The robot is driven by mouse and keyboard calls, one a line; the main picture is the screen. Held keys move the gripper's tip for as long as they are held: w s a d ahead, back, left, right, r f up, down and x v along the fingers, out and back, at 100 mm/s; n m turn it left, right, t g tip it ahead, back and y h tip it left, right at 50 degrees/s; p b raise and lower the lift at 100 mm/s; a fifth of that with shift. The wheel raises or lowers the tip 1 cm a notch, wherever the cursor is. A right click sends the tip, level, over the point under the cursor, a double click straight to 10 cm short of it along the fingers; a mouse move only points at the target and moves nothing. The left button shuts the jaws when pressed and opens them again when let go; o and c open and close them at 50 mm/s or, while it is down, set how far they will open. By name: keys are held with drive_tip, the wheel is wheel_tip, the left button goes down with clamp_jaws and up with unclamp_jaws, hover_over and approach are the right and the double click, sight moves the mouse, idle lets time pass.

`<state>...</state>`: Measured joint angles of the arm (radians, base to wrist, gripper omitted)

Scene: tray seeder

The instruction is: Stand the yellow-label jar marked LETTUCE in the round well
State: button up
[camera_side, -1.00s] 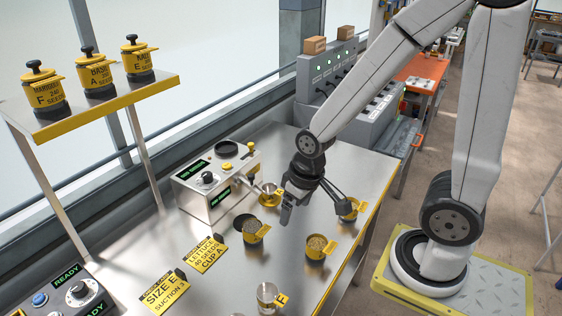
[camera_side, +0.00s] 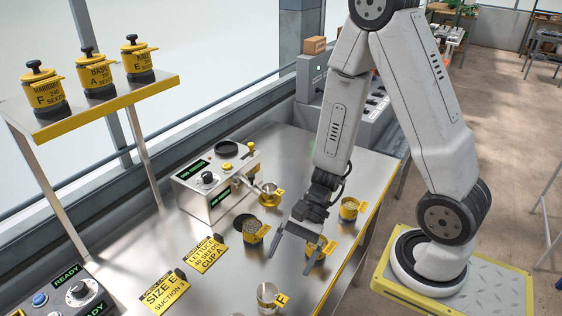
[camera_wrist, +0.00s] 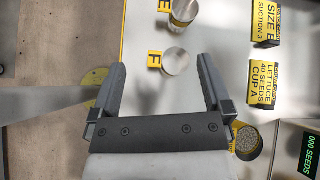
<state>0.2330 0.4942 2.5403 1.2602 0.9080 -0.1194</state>
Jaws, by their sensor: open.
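I can read LETTUCE only on a yellow card (camera_side: 205,254) on the table, also in the wrist view (camera_wrist: 264,84); no jar shows that name. My gripper (camera_side: 293,258) is open and empty above the table. In the wrist view a grey-topped cup with a yellow tag (camera_wrist: 175,62) lies between the fingertips (camera_wrist: 162,65); a finger partly hides it in the side view. A black ring (camera_side: 226,148) tops the grey machine; I cannot tell if it is the round well.
A seed-filled yellow cup (camera_side: 253,232) stands by a dark round spot.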

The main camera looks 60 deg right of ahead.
drive_tip(key=w+m+t+y, duration=0.2)
drive_tip(key=w+m+t, duration=0.1)
drive_tip(key=m+t, duration=0.15)
drive_tip(key=m+t+h, duration=0.8)
drive_tip(key=m+t, duration=0.1)
drive_tip(key=m, duration=0.4)
approach(244, 227)
drive_tip(key=shift+s+d+r+g, duration=0.1)
drive_tip(key=shift+s+r+g, duration=0.15)
drive_tip(key=shift+s+r, duration=0.7)
drive_tip(key=shift+w, duration=0.15)
drive_tip(key=shift+x, duration=3.9)
drive_tip(key=shift+d+f, duration=0.1)
drive_tip(key=shift+c, duration=0.2)
drive_tip(key=c, duration=1.3)
drive_tip(key=shift+o, duration=0.2)
